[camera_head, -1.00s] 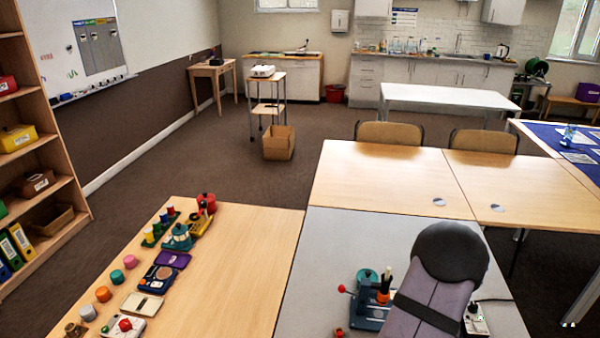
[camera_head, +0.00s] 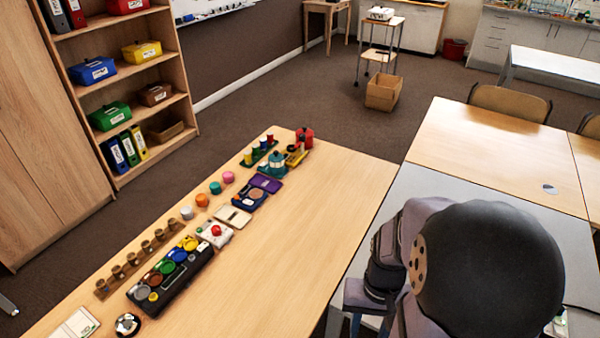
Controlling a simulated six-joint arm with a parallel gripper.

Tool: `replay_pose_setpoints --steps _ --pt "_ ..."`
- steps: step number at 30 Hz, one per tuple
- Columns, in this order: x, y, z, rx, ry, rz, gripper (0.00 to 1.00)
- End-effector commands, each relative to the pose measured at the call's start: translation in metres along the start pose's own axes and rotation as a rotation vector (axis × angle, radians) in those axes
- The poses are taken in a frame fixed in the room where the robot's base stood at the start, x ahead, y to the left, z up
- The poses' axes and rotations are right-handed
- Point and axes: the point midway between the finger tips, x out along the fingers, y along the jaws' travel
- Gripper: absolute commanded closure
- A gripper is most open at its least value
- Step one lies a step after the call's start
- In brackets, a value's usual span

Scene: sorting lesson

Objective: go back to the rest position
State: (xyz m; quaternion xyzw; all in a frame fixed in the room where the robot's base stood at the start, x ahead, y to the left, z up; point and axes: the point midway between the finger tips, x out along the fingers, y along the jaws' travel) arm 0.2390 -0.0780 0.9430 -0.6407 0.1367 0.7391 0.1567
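My arm, purple-grey with a large black rounded joint cover, fills the lower right of the head view, over the grey table (camera_head: 400,200). Its links fold down towards the table's left edge. My gripper's fingers cannot be made out; the arm hides them or they lie outside the view. Whether anything is held cannot be seen. The wooden table (camera_head: 330,200) to the left carries the sorting things, apart from the visible arm.
On the wooden table stand a black tray with coloured round pots (camera_head: 172,270), a row of small brown cups (camera_head: 132,259), coloured cylinders (camera_head: 215,188), a teal pot (camera_head: 277,160) and a red pot (camera_head: 305,136). The table's right side is clear. A shelf (camera_head: 185,95) stands at left.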

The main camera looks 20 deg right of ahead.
Motion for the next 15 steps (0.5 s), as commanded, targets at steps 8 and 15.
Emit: replay_pose_setpoints --steps 8,15 --pt "-0.030 -0.068 -0.008 -0.318 0.135 0.024 0.63" --pt "-0.030 -0.088 -0.002 -0.414 0.142 0.030 0.63"
